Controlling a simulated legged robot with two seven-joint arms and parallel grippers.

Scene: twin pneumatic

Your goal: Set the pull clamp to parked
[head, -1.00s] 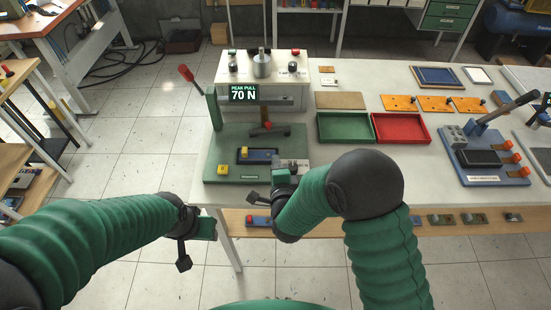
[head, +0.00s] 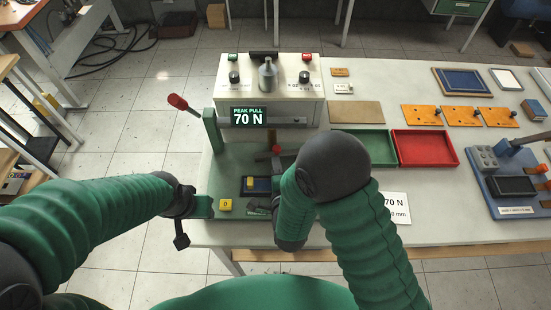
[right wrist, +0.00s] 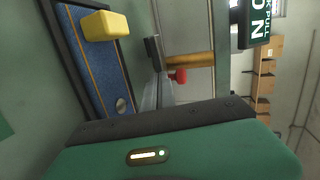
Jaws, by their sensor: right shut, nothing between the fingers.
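The green pull fixture (head: 228,165) stands at the table's left end, under the "PEAK PULL 70 N" display (head: 249,117). A brass-coloured bar with a red knob (head: 277,149), apparently the clamp handle, points toward me; its bar (right wrist: 188,60) and red tip show in the right wrist view. My right gripper (right wrist: 156,85) is shut and empty, its fingers close to the bar; contact cannot be told. In the head view my right arm hides most of it. My left gripper (head: 202,207) is at the fixture's front left corner; its fingers are unclear.
A yellow block (head: 225,205) marked 0 and a blue pad (head: 257,184) are on the fixture. Green (head: 375,159) and red (head: 456,161) trays lie right. A white card (head: 397,208) is beside my right arm.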

